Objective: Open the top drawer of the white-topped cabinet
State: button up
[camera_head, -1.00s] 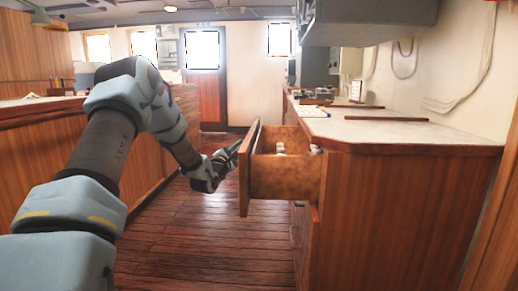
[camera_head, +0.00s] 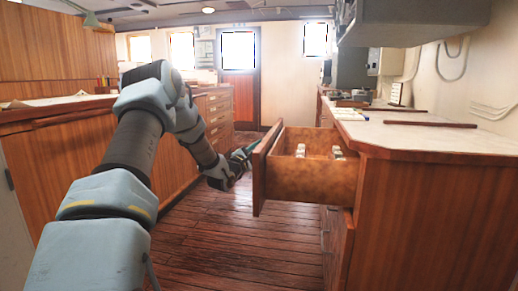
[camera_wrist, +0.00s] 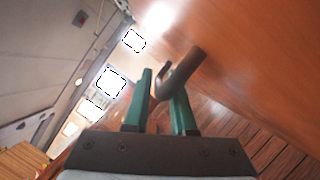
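The white-topped cabinet (camera_head: 440,205) stands at the right in the head view, with a pale top (camera_head: 445,137). Its top drawer (camera_head: 312,180) is pulled well out to the left, showing its brown side and open inside. Small white items (camera_head: 301,150) sit in the drawer. My gripper (camera_head: 238,158) is at the outer face of the drawer front (camera_head: 261,168). The exact finger contact is partly hidden.
A long wooden counter with drawers (camera_head: 215,115) runs along the left. A wooden floor aisle (camera_head: 225,235) lies clear between it and the cabinet. A grey overhead unit (camera_head: 415,20) hangs above the cabinet. A door (camera_head: 243,95) is at the back.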

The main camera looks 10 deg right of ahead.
jog(key=shift+o, duration=1.3)
jog(key=v, duration=1)
jog(key=shift+s+a, duration=0.25)
jog(key=shift+s, duration=0.05)
jog(key=shift+f, duration=0.1)
